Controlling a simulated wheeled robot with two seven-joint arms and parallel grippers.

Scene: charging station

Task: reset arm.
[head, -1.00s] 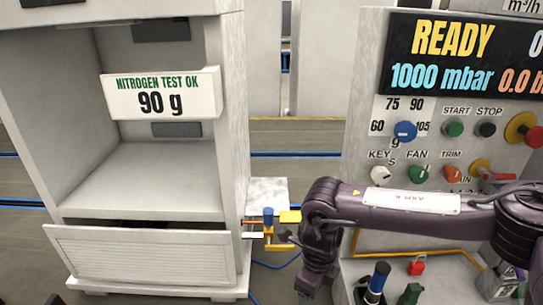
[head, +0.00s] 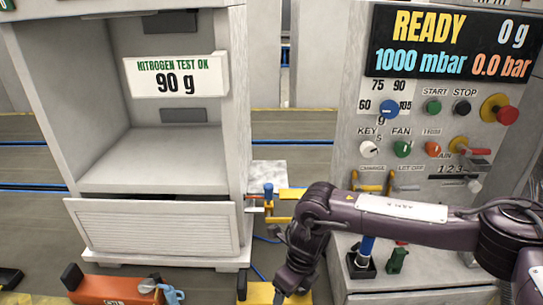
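My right arm (head: 400,218) is dark purple and reaches in from the right, across the front of the control panel. Its forearm lies nearly level, and the wrist bends down at the left end. My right gripper (head: 280,294) points down at the bottom edge, over a yellow item (head: 262,293). Its fingertips are small and partly cut off, so I cannot tell whether it is open or holds anything. My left gripper is not in view.
A white cabinet (head: 158,170) stands on the left with its lower drawer front (head: 155,228) tilted out. The control panel (head: 345,130) stands on the right. An orange item (head: 115,288) and a light-blue item (head: 172,294) lie at the bottom left. A valve (head: 268,195) juts out between them.

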